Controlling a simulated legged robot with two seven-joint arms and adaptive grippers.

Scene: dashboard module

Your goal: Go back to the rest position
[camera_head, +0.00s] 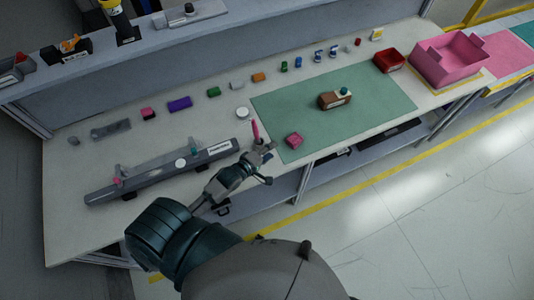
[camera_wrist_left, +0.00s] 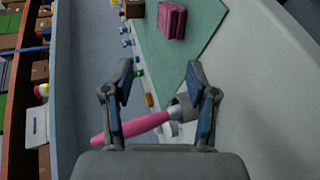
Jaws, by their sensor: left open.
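My left gripper (camera_head: 262,152) is open above the table's front part, near the left edge of the green mat. In the left wrist view its two fingers (camera_wrist_left: 160,82) stand apart with nothing clamped at their tips. A pink handle (camera_head: 256,131) with a grey end shows just behind the gripper; in the wrist view the pink handle (camera_wrist_left: 135,128) crosses low behind the fingers. I cannot tell whether it touches them. The long grey dashboard module (camera_head: 150,179) lies left of the gripper. My right gripper is not in view.
A pink block (camera_head: 294,140) lies on the green mat (camera_head: 375,105), right of the gripper. A brown block (camera_head: 328,102) stands farther back. Several small coloured parts line the table's rear. A red bin (camera_head: 389,61) and pink crate (camera_head: 450,62) are at the right.

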